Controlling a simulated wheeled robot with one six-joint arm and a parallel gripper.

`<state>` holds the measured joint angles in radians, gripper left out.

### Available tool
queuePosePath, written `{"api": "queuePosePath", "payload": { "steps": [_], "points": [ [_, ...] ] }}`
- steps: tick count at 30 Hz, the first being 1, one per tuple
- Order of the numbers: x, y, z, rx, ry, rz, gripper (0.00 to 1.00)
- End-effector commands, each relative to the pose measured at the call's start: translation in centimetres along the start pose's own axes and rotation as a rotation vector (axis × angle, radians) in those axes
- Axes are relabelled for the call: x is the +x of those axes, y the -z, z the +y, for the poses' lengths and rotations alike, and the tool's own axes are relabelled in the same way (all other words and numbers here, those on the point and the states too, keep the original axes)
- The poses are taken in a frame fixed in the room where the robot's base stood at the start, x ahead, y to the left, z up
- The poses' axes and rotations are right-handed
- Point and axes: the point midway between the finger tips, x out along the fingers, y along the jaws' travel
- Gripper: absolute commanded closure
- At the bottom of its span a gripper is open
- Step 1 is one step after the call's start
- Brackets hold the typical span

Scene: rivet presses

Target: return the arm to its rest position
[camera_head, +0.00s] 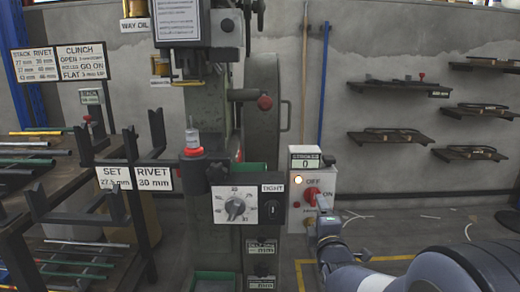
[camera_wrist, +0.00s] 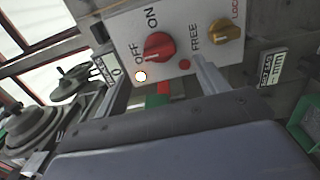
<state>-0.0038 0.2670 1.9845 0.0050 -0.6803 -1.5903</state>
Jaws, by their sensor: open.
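My arm comes in from the lower right of the head view. My gripper (camera_head: 326,228) is open, close to the lower part of the white control box (camera_head: 325,184) on the press. I cannot tell from the head view whether it touches the box. The box carries a red OFF/ON knob (camera_head: 312,195), a lit lamp (camera_head: 298,180) and a counter reading 0 (camera_head: 305,162). The wrist view shows the red knob (camera_wrist: 158,46), the lit lamp (camera_wrist: 140,76) and a brass LOCK/FREE knob (camera_wrist: 222,30) beyond my gripper. Nothing shows in the jaws.
The green rivet press (camera_head: 212,110) stands left of the box, with a dial panel (camera_head: 236,205) low on its front. A rod rack (camera_head: 120,160) stands at the left. Wall shelves (camera_head: 405,90) hang at the right. Yellow floor lines (camera_head: 300,270) lie beside my arm.

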Motion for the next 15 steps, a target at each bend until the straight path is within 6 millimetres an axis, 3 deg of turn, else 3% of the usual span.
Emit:
{"api": "queuePosePath", "payload": {
  "steps": [12,15],
  "points": [
    [7.1,0.0,-0.2,0.001,-0.001,-0.001,0.31],
    [7.1,-0.1,0.3,0.074,0.002,-0.001,0.31]
  ]
}}
